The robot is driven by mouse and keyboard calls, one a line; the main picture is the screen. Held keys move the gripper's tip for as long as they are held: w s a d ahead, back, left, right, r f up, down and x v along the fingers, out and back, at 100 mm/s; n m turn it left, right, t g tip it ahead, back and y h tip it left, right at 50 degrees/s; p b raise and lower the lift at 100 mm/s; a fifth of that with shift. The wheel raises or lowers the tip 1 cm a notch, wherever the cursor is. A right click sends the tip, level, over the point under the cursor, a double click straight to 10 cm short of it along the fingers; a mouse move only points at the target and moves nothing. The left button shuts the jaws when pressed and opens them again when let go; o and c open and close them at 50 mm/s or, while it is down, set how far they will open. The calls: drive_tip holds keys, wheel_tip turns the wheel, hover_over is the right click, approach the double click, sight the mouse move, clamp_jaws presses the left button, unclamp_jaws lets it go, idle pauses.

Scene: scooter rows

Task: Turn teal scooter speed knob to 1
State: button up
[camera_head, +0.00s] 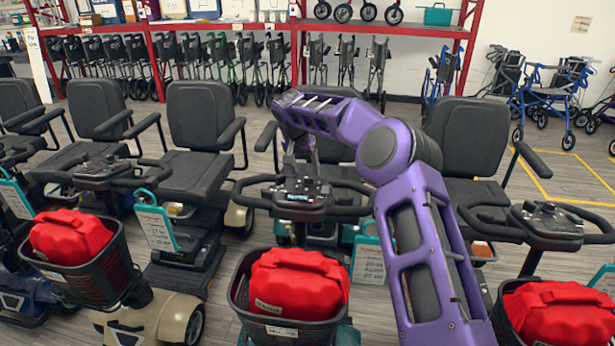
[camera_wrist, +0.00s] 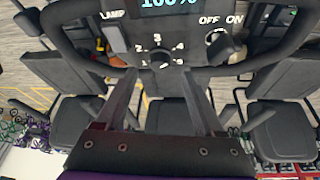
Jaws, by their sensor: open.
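The teal scooter's control console (camera_head: 303,196) is in the middle of the head view, between its handlebars, with a small lit display. My gripper (camera_head: 300,165) points down over it. In the wrist view the round dark speed knob (camera_wrist: 160,60) sits below the display (camera_wrist: 168,3), which reads about 100% and is cut off by the top edge. White numbers ring the knob; 2, 3 and 4 are the clearest. Its pointer direction is too small to tell. My gripper (camera_wrist: 160,76) is open, its two fingers apart on either side of the knob's line, with nothing held between them.
A LAMP switch (camera_wrist: 117,38) is left of the knob and an OFF/ON switch (camera_wrist: 219,45) right. The handlebars (camera_head: 250,200) flank the console. A red bag (camera_head: 298,282) fills the front basket. Other scooters stand on both sides; walkers (camera_head: 245,62) line the back.

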sight(308, 177)
drive_tip(key=shift+x, duration=2.25)
drive_tip(key=shift+c, duration=0.2)
clamp_jaws()
